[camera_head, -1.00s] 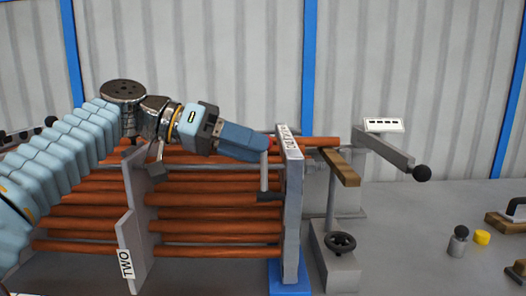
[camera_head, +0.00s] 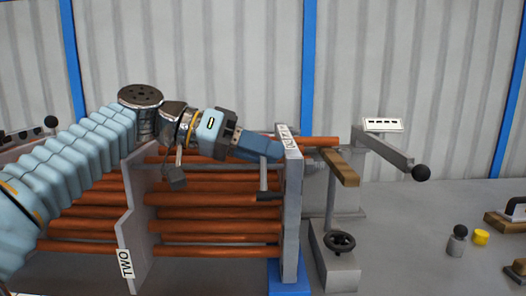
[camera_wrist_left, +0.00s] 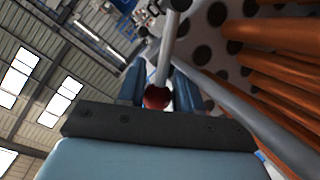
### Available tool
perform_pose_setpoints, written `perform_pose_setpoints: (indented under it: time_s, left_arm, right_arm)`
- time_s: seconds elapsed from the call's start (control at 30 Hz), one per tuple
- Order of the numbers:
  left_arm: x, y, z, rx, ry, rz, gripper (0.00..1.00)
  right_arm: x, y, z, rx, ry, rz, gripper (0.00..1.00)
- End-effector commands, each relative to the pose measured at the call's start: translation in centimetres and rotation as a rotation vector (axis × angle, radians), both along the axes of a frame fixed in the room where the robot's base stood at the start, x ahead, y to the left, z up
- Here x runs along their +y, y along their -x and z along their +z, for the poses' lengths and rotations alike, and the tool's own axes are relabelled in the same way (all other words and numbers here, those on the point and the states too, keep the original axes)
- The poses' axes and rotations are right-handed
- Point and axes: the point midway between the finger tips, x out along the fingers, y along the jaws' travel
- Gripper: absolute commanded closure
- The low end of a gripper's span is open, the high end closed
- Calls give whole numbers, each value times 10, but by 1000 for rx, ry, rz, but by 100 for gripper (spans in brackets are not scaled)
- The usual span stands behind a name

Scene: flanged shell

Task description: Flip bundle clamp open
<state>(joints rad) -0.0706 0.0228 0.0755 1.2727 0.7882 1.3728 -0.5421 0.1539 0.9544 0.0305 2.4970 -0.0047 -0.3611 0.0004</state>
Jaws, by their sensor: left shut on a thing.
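My left gripper (camera_head: 276,150) reaches in from the left, at the upper edge of the upright grey plate on the right of the tube bundle. In the left wrist view its fingers (camera_wrist_left: 158,92) are shut around a red ball knob (camera_wrist_left: 157,98). The knob sits at the end of a grey rod (camera_wrist_left: 167,52), which I take to be the bundle clamp's lever. In the head view the knob is hidden by the fingers. The copper-coloured tube bundle (camera_head: 215,226) runs between the grey plates. My right gripper is not in view.
A grey plate with a "TWO" label (camera_head: 125,263) stands at left. Right of the bundle are a post with a wooden bar (camera_head: 342,168), a black handwheel (camera_head: 340,242) and a black-knobbed lever (camera_head: 421,173).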

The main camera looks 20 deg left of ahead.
Motion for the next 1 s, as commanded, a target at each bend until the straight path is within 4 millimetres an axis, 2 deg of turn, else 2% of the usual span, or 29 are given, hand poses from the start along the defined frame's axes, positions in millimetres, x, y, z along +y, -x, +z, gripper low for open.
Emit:
perform_pose_setpoints:
  time_s: [0.37, 0.6, 1.0]
  left_arm:
    - [-1, 4, 0, -62, -17, -1, 100]
    - [-4, 15, 2, -221, -62, 0, 100]
    - [-11, 41, 6, -584, -165, 1, 100]
  right_arm:
    - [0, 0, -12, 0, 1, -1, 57]
    - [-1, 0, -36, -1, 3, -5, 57]
    - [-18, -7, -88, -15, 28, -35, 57]
